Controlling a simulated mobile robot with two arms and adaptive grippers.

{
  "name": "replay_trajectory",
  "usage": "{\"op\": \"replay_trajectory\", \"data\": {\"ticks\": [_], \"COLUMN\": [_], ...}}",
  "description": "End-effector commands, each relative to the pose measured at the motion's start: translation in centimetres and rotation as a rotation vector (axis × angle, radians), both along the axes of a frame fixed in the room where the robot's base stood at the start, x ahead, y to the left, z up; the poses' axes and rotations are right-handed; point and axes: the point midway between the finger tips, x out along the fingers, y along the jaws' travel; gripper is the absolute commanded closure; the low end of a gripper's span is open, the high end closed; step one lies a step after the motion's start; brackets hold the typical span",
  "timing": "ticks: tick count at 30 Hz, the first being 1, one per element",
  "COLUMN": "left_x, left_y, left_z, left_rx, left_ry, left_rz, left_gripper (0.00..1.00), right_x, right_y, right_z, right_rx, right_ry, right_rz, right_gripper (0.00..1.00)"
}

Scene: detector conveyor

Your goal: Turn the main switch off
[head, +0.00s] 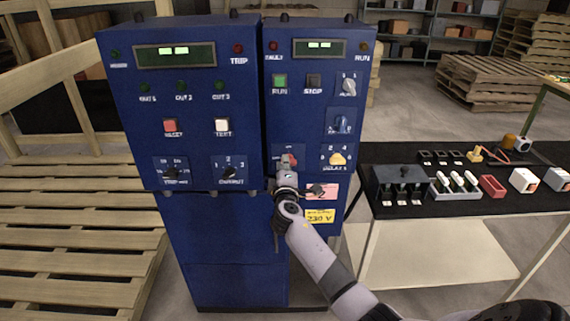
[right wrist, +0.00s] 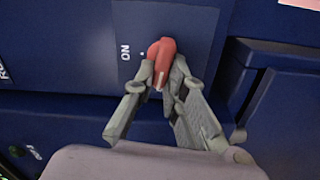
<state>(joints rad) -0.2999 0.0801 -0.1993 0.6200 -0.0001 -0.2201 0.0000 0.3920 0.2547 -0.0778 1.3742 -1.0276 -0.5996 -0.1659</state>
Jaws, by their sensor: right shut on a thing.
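The main switch is a red handle (head: 291,159) low on the right blue cabinet (head: 301,115). In the right wrist view the red handle (right wrist: 162,48) stands on a blue plate, beside a white ON label and a small dot. My right gripper (head: 287,168) is at the switch, with its fingers closed on both sides of the handle. In the right wrist view the gripper (right wrist: 161,88) covers the handle's lower part. The handle's exact angle is hard to tell, and an OFF mark is not visible. My left gripper is not in view.
Close around the switch are a yellow knob (head: 338,159), a blue knob (head: 342,124) and a key switch (head: 317,190). The left blue cabinet (head: 185,105) adjoins. A black-topped table (head: 455,209) with small parts stands right; wooden pallets (head: 70,240) lie left.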

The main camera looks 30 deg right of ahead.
Motion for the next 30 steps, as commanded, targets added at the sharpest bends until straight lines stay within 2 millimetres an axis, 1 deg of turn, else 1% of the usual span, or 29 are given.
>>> {"op": "replay_trajectory", "data": {"ticks": [3,9,27,28,30], "left_x": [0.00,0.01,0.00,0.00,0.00], "left_y": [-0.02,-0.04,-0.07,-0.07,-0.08], "left_z": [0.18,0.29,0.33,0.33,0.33], "left_rx": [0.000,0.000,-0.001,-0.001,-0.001], "left_ry": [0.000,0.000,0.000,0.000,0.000], "left_rz": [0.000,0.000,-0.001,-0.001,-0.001], "left_gripper": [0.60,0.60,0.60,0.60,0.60], "right_x": [-0.01,0.00,0.00,0.00,0.00], "right_y": [-0.09,-0.11,-0.12,-0.12,-0.12], "right_z": [0.04,-0.07,-0.12,-0.11,-0.11], "right_rx": [-0.058,-0.122,-0.155,-0.155,-0.154], "right_ry": [0.035,0.074,0.093,0.093,0.093], "right_rz": [-0.002,-0.002,-0.002,-0.002,-0.002], "right_gripper": [1.00,1.00,1.00,0.86,0.82]}}
